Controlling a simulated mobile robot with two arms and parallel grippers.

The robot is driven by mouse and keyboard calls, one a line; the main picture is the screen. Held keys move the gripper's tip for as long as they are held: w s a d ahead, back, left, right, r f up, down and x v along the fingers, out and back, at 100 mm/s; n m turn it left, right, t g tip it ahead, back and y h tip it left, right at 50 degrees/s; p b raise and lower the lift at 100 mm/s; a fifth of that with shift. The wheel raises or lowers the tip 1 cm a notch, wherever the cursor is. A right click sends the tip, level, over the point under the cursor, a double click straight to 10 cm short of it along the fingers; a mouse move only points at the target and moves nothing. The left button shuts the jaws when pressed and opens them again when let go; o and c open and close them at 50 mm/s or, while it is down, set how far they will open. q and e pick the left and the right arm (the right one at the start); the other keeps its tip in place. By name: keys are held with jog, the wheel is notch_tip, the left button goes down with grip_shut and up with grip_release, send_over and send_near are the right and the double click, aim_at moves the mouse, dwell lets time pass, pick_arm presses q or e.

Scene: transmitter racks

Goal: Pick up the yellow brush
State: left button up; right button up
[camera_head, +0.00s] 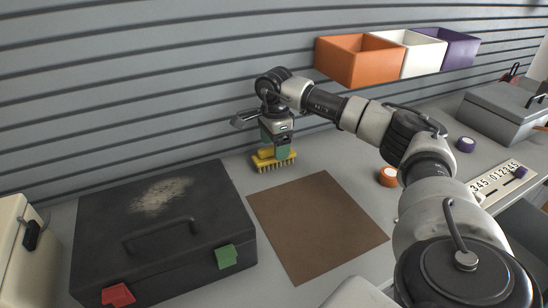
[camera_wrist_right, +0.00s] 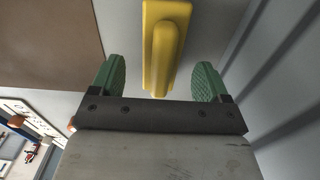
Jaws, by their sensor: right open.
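In the right wrist view the brush (camera_wrist_right: 163,45) shows as a yellow block with a raised handle. My right gripper (camera_head: 275,148) is directly above the brush, pointing down. In the right wrist view my right gripper (camera_wrist_right: 158,78) is open, with one green finger on each side of the handle's line. The fingers look apart from the handle. My left gripper is not in view.
A black case (camera_head: 100,215) lies at left and a brown mat (camera_head: 318,222) at centre. Orange, white and purple bins (camera_head: 350,62) hang on the slatted wall. An orange tape roll (camera_head: 388,177) and a purple one (camera_head: 465,145) lie at right, near a grey box (camera_head: 500,115).

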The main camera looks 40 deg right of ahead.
notch_tip(320, 180, down, 4)
jog(key=shift+w+f, duration=0.1)
jog(key=shift+f, duration=0.15)
jog(key=shift+c, duration=0.2)
jog(key=c, duration=1)
